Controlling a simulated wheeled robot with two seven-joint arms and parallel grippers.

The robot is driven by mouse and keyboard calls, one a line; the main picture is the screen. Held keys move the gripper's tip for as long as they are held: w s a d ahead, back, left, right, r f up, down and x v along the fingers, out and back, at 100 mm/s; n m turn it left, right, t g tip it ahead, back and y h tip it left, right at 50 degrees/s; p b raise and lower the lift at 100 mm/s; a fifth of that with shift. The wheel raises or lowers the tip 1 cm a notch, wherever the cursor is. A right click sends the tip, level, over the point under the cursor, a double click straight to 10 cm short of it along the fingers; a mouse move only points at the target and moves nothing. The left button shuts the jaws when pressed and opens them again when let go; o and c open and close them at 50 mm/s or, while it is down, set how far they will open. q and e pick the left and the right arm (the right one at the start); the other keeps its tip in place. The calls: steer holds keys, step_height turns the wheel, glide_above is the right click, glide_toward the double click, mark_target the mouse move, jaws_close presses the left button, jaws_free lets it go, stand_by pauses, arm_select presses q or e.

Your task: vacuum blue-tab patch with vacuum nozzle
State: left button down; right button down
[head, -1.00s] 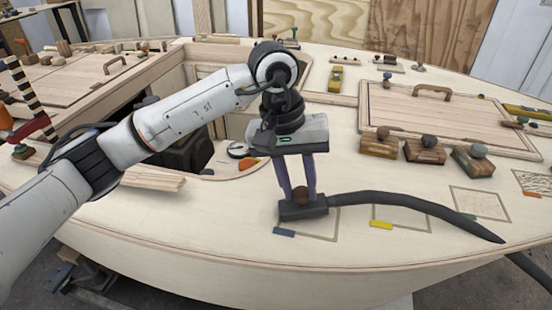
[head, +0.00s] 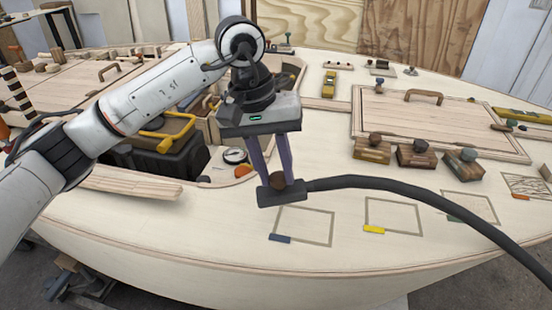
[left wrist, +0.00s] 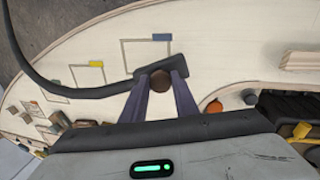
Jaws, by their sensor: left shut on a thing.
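My left gripper (head: 276,181) is shut on the brown knob of the dark vacuum nozzle (head: 283,196), and a black hose runs from the nozzle to the right. The nozzle is up and to the left of the blue-tab patch (head: 304,224), a grey square outline on the pale deck with a blue tab (head: 280,239) at its lower left corner. In the head view the nozzle looks raised off the deck. The left wrist view shows the gripper fingers (left wrist: 160,88) around the knob, and the blue tab (left wrist: 161,37) beyond the nozzle. My right gripper is out of view.
A yellow-tab patch (head: 392,215) and further outlined patches lie to the right. Several wooden blocks with round knobs (head: 416,155) stand behind them. An open hatch holding a black box with a yellow handle (head: 160,145) is at left. The deck's front strip is clear.

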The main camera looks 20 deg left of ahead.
arm_select(q)
steer(key=shift+d+p+v, duration=0.2)
steer(key=shift+p+v, duration=0.15)
steer(key=shift+v, duration=0.75)
steer(key=shift+w, duration=0.1)
